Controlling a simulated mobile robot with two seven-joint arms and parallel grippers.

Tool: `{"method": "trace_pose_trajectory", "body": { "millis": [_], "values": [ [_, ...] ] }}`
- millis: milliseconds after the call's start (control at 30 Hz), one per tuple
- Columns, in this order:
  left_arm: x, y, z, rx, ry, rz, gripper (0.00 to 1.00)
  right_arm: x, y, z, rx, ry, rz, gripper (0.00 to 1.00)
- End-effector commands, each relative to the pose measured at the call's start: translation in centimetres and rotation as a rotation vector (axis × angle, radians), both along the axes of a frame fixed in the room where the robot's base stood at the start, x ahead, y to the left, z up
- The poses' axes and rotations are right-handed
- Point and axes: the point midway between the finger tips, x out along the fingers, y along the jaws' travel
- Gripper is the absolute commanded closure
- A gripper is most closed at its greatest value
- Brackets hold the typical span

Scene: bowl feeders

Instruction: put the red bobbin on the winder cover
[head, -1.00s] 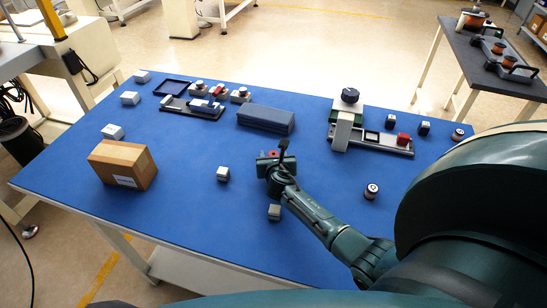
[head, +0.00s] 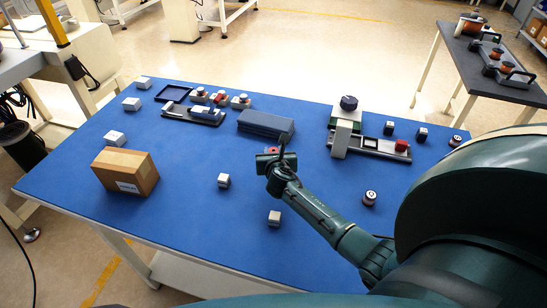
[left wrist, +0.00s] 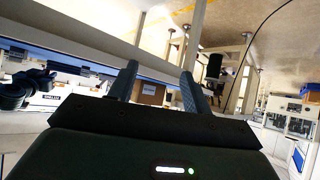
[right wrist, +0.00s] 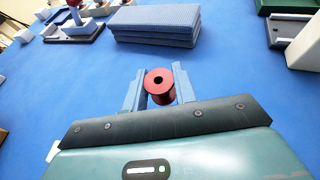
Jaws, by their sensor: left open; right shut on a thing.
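The red bobbin (right wrist: 160,86) is between the fingers of my right gripper (right wrist: 159,92), which is shut on it. In the head view my right gripper (head: 275,158) is over the middle of the blue table, with a bit of the red bobbin (head: 271,149) showing beyond it. A winder-like machine (head: 345,125) with a dark knob stands at the table's right rear, to the right of the gripper. I cannot tell for sure which part is its cover. My left gripper (left wrist: 158,88) is open and empty, seen only in the left wrist view.
A blue-grey slab stack (head: 265,124) lies just beyond the right gripper. A cardboard box (head: 125,172) stands at the left. Small pale blocks (head: 223,181) and dark bobbins (head: 369,198) are scattered about. A second fixture (head: 193,113) and a dark tray (head: 172,93) are at the back left.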

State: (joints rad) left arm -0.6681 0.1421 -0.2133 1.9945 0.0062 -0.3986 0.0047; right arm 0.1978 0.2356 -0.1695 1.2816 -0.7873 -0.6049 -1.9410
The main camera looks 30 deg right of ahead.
Motion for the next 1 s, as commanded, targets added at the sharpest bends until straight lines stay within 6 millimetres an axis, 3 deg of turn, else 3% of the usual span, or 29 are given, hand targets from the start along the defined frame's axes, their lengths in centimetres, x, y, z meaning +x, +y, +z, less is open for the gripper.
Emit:
{"method": "trace_pose_trajectory", "body": {
  "millis": [33,167,633,767,1000],
  "values": [
    [-0.2,0.1,0.4,0.003,0.011,0.002,0.51,0.0,0.0,1.7,-0.002,-0.001,0.004,0.94],
    [-0.3,0.1,0.1,0.012,0.026,-0.001,0.51,0.0,0.0,3.9,-0.003,-0.001,0.003,0.94],
    [0.3,0.2,0.0,0.016,0.013,-0.003,0.51,-0.9,1.0,7.3,-0.003,-0.001,0.031,0.94],
    [0.2,0.3,0.0,0.015,0.014,-0.004,0.51,-2.7,3.1,9.8,-0.003,-0.002,0.089,0.94],
    [0.1,0.3,0.0,0.015,0.016,-0.004,0.51,-9.1,9.5,14.7,-0.002,0.004,0.258,0.94]
  ]
}}
